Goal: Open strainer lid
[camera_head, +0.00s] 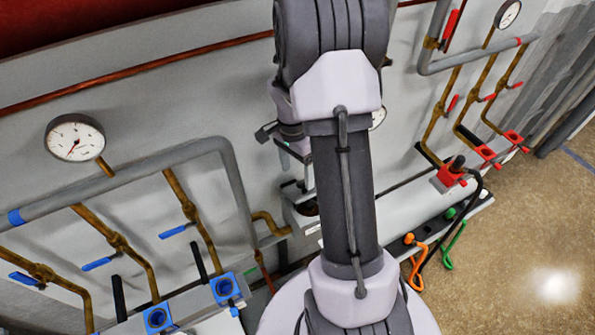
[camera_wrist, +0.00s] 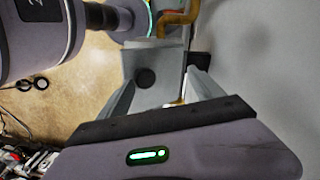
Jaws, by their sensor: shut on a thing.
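My gripper (camera_wrist: 161,78) reaches up from the bottom of the wrist view, its two grey fingers on either side of a grey block with a dark round spot, which looks like the strainer lid (camera_wrist: 165,62). The fingers are shut on it. A brass pipe (camera_wrist: 167,20) bends just beyond it. In the head view my gripper (camera_head: 293,165) is partly hidden behind my arm, just above the light grey strainer box (camera_head: 303,218) by the wall. My arm hides much of the box, and I cannot tell how far the lid is raised.
A grey pipe (camera_head: 230,180) and brass pipes with blue-handled valves stand to the left, below a round gauge (camera_head: 75,137). Red-handled valves (camera_head: 452,172) and orange and green hooks (camera_head: 415,270) are to the right. Brown floor (camera_head: 540,220) is clear at right.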

